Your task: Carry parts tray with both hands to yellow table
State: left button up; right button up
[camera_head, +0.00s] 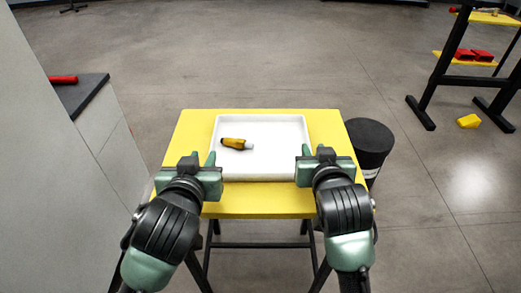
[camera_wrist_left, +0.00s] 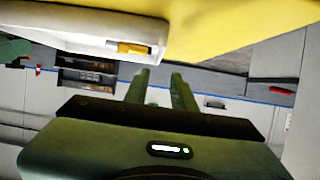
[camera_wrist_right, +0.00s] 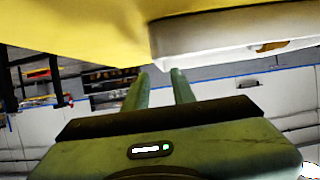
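The white parts tray (camera_head: 285,131) rests on the yellow table (camera_head: 190,130). My left gripper (camera_head: 203,157) is at the tray's near left corner. My right gripper (camera_head: 314,151) is at its near right corner. Both wrist views show two green fingers apart with nothing between them, the left pair (camera_wrist_left: 160,73) and the right pair (camera_wrist_right: 160,73). The tray's rim shows close to the fingertips in the left wrist view (camera_wrist_left: 90,43) and the right wrist view (camera_wrist_right: 205,50). Contact cannot be told.
A black round bin (camera_head: 371,140) stands right of the table. A grey cabinet with a dark top (camera_head: 85,92) and a red item (camera_head: 63,79) is at left. A black-framed stand (camera_head: 440,75) with red parts is at far right. A yellow block (camera_head: 468,121) lies on the open floor.

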jog(key=v, duration=0.5)
dwell(0.4)
